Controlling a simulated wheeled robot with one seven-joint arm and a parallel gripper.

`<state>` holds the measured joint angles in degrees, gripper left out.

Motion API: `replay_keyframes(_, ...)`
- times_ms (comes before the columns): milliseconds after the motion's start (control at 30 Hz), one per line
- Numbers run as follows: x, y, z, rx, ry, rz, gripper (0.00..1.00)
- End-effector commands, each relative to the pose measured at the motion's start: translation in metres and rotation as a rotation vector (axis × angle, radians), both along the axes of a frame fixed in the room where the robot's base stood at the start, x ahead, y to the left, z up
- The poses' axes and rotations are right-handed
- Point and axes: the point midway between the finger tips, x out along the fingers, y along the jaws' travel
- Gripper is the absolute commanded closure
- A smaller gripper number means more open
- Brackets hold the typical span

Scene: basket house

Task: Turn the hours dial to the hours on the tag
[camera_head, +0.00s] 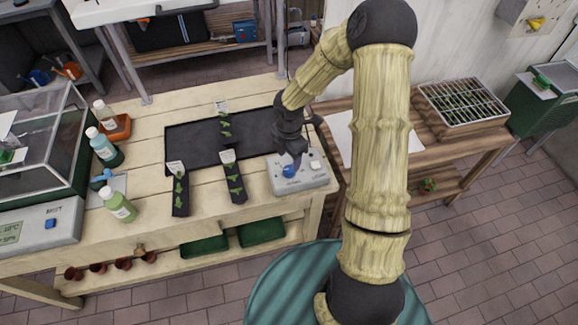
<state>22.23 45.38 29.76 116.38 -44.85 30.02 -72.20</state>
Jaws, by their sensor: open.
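A grey control box (318,180) sits near the right front corner of the wooden bench. A round blue dial (288,171) is on its left part, and a pale square piece (315,165) is on its right part. My gripper (294,158) is open, pointing down just above and behind the dial. I cannot tell whether the fingers touch the dial or stand around it. White tags show on the dark plant strips, one at the left strip (175,168) and one at the middle strip (228,156). Their writing is too small to read, as are the dial's marks.
A black mat (192,146) covers the bench middle. Several bottles, including a green one (118,205), stand at left beside a glass-sided cabinet (42,130). The bench's right edge is close to the box.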

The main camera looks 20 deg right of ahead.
Motion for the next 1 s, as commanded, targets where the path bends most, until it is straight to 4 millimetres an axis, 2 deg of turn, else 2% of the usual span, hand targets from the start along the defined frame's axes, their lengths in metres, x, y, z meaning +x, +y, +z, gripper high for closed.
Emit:
replay_keyframes(100, -0.001, 0.000, -0.023, 0.000, 0.003, 0.001, 0.46)
replay_keyframes(300, 0.000, 0.000, -0.048, 0.000, 0.001, -0.001, 0.46)
replay_keyframes(667, 0.000, -0.001, -0.054, -0.001, 0.000, -0.003, 0.46)
replay_keyframes(900, 0.000, -0.001, -0.054, -0.001, 0.000, -0.002, 0.91)
replay_keyframes(1000, 0.000, -0.001, -0.054, -0.001, -0.001, -0.002, 0.91)
